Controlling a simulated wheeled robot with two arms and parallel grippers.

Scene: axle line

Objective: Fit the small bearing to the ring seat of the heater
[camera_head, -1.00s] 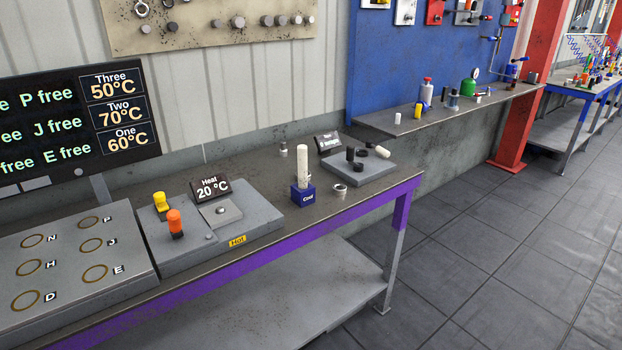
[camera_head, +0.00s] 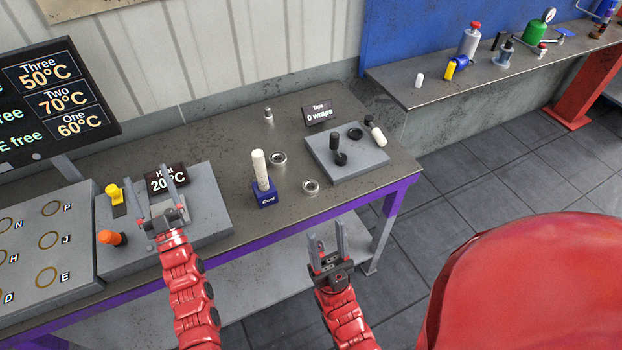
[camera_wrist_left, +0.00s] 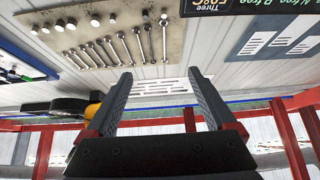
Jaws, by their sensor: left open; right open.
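Two metal rings that look like bearings lie flat on the bench: one (camera_head: 278,158) beside the white post, one (camera_head: 310,187) nearer the front edge. I cannot tell which is the small bearing. The heater (camera_head: 208,212) is the grey block with the sign reading 20 °C (camera_head: 166,179). Its ring seat is hidden behind my left gripper. My left gripper (camera_head: 162,203) is open over the heater in the head view; its open, empty fingers also show in the left wrist view (camera_wrist_left: 160,82). My right gripper (camera_head: 328,240) is open and empty, in front of the bench edge.
A blue block with a white post (camera_head: 264,197) stands right of the heater. A grey tape board (camera_head: 350,170) holds several black parts. Yellow (camera_head: 115,195) and orange (camera_head: 110,237) knobs stand left of my left gripper. A small metal cylinder (camera_head: 268,115) stands at the back.

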